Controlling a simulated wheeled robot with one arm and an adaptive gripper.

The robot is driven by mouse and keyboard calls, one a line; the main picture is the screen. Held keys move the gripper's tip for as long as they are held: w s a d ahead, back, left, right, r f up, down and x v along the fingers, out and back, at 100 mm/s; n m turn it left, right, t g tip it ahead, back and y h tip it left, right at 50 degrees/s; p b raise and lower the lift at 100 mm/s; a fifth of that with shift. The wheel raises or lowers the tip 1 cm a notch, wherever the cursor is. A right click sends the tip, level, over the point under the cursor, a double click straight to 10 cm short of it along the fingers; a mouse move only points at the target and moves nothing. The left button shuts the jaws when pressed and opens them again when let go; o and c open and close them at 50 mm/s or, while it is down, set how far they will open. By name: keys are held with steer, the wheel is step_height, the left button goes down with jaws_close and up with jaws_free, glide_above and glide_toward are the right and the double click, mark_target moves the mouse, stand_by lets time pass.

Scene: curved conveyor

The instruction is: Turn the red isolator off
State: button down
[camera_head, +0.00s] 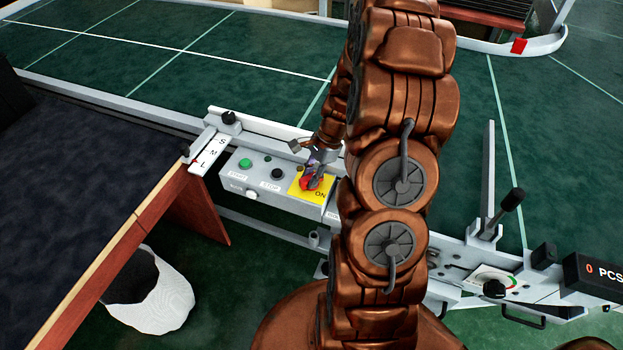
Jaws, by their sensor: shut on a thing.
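The red isolator (306,183) sits on a yellow plate (324,199) at the right end of the grey control panel (273,196). The word "ON" shows on the plate to the right of the knob. My gripper (313,172) is at the isolator, with its fingers shut on the red knob. The fingers and wrist cover part of the knob, so its exact turn angle is hard to tell. My copper-coloured arm hides the panel's right end.
A green START button (245,163) and a black STOP button (277,174) lie left of the isolator. An S-M-L slider plate (209,152) is further left. A dark conveyor (90,180) fills the left. A lever (508,207) and counter display (596,272) stand at right.

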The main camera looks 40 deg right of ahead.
steer(key=n+g+b, duration=0.1)
steer(key=n+b, duration=0.1)
steer(key=n, duration=0.1)
steer(key=shift+f+n, duration=0.15)
steer(key=shift+n, duration=0.15)
steer(key=shift+n+g+h+b, duration=0.4)
steer(key=shift+n+g+b, duration=0.55)
steer(key=shift+n, duration=0.85)
steer(key=c, duration=1)
jaws_free()
steer(key=v, duration=1.2)
steer(key=shift+r, duration=0.2)
